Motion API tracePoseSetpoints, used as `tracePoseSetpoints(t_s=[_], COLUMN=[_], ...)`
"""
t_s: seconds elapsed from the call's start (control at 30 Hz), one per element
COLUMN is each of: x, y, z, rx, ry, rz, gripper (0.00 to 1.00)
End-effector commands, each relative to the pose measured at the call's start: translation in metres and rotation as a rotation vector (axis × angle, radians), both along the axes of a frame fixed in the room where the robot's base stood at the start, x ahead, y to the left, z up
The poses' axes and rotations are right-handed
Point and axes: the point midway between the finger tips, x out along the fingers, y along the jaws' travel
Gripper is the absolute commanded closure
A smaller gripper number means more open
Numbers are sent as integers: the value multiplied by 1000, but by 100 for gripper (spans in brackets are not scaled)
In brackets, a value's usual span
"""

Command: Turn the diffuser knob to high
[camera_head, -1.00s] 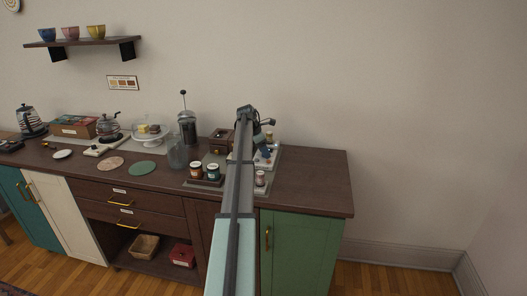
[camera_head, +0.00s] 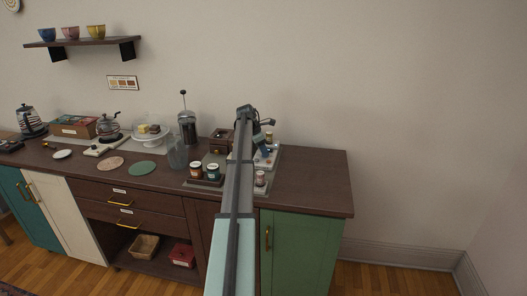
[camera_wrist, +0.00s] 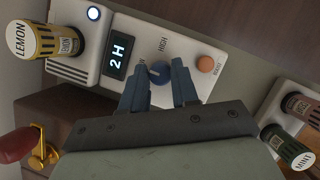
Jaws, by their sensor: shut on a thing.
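The white diffuser (camera_wrist: 108,45) fills the upper middle of the wrist view, with a dark display reading "2H". Its blue knob (camera_wrist: 160,73) sits between the two fingers of my gripper (camera_wrist: 157,80), which is shut on it. A small pale mark shows on the knob. The label HIGH stands above the knob, and part of another label shows at its left. An orange button (camera_wrist: 206,63) is to the right of the knob. In the head view the diffuser (camera_head: 271,158) is partly hidden behind my arm.
A yellow lemon canister (camera_wrist: 35,41) stands at the diffuser's left end in the wrist view. A mint canister (camera_wrist: 290,150) and another jar (camera_wrist: 301,106) are at the right. A red knob on brass (camera_wrist: 17,145) is at lower left. The counter (camera_head: 318,190) is clear at its right end.

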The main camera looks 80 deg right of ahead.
Motion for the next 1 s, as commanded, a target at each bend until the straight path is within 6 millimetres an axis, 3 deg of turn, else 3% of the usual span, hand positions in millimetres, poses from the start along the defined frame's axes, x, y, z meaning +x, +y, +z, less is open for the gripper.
tracePoseSetpoints(t_s=[1.0], x=[1], y=[-7], z=[0], rx=[2], ry=[1], rz=[-883], gripper=[100])
